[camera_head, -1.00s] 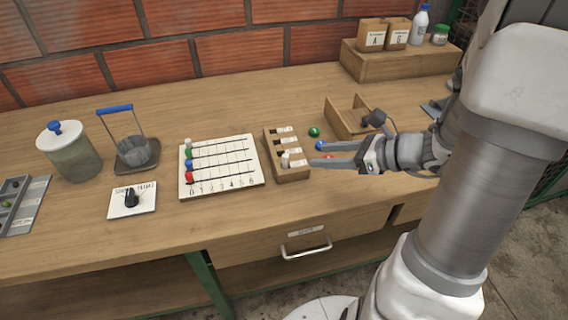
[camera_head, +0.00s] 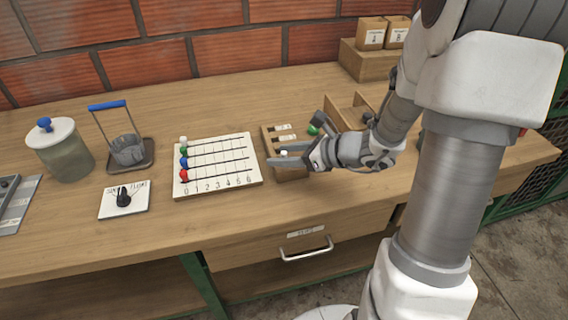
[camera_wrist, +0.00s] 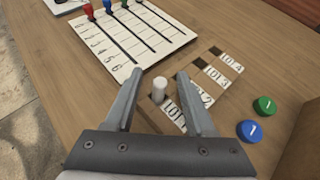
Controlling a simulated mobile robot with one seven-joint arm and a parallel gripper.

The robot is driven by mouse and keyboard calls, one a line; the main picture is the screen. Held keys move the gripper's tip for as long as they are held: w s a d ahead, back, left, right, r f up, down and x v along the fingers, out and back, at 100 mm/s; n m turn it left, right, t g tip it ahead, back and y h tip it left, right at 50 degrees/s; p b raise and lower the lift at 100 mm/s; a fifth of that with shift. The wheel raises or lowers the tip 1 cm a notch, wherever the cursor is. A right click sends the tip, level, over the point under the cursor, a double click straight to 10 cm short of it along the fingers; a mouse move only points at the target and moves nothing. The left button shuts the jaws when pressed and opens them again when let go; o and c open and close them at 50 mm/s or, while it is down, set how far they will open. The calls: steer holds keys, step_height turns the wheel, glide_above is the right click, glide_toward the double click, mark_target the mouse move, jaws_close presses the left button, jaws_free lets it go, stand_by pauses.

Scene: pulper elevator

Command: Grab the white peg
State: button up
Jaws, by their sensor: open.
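The white peg (camera_wrist: 159,90) stands upright at the LOT 1 end of a wooden block (camera_head: 268,142) with several labelled slots. In the head view the peg's top (camera_head: 284,153) shows between my fingers, its lower part hidden. My gripper (camera_wrist: 158,73) is open, one finger on each side of the peg. In the wrist view a gap shows between the peg and each finger. I cannot tell how far the fingertips are above the block. In the head view my gripper (camera_head: 288,158) comes in from the right.
A white numbered board (camera_head: 240,178) with coloured beads lies left of the block. Green (camera_wrist: 264,105) and blue (camera_wrist: 249,131) discs lie right of it. An open wooden box (camera_head: 350,112) stands behind my gripper.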

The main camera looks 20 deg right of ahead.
jaws_close()
stand_by(0.4)
